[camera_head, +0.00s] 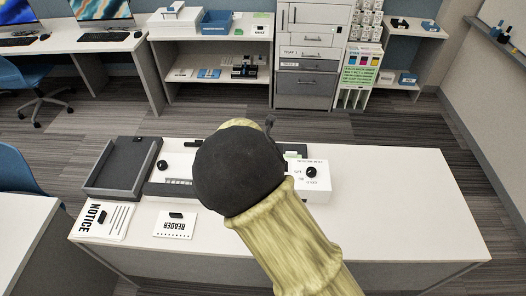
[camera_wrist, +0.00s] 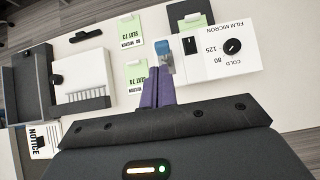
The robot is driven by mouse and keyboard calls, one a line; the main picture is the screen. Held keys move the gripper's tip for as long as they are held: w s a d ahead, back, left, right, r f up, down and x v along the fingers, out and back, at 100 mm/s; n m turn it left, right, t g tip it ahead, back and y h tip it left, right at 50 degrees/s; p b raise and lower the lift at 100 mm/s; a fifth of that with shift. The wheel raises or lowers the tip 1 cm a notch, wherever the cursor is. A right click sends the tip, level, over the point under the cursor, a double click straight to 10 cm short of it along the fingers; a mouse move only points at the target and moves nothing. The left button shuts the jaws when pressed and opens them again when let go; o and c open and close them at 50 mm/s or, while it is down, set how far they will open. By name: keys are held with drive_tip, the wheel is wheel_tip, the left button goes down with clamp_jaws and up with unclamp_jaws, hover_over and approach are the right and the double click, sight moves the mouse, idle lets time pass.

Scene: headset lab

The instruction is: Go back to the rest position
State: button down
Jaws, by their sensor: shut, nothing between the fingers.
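My gripper (camera_wrist: 158,84) shows in the wrist view with its two purple fingers together and nothing between them. It is over the white table, beside the white laminator box (camera_wrist: 222,62) with its black knob. In the head view, my arm's dark joint and yellow-green link cover the table's middle, and the gripper is hidden behind them. The laminator box also shows in part in the head view (camera_head: 318,183), right of my arm.
Green-and-white cards (camera_wrist: 130,32) lie around the fingertips. A dark open tray (camera_head: 110,168), a NOTICE sheet (camera_head: 118,222) and a READER sheet (camera_head: 174,226) lie at the table's left. The table's right part (camera_head: 410,200) is clear. Shelves and drawers (camera_head: 304,88) stand behind.

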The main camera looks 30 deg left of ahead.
drive_tip(key=w+d+r+m+g+h, duration=0.1)
drive_tip(key=w+d+r+m+h, duration=0.1)
drive_tip(key=d+m, duration=0.85)
drive_tip(key=w+d+r+m+h, duration=0.1)
drive_tip(key=w+d+r+m, duration=0.1)
drive_tip(key=d+m, duration=0.9)
drive_tip(key=s+d+r+m+g, duration=0.1)
drive_tip(key=s+d+r+m, duration=0.1)
drive_tip(key=s+d+m, duration=0.6)
drive_tip(key=s+d+r+m+g, duration=0.2)
drive_tip(key=s+d+m, duration=0.6)
drive_tip(key=d+m, duration=0.3)
drive_tip(key=d, duration=0.3)
drive_tip(key=shift+s+g, duration=0.25)
drive_tip(key=shift+g, duration=0.05)
drive_tip(key=shift+s+d+r+m, duration=0.1)
drive_tip(key=shift+s+r+m, duration=0.05)
drive_tip(key=shift+m, duration=0.1)
drive_tip(key=shift+w, duration=0.2)
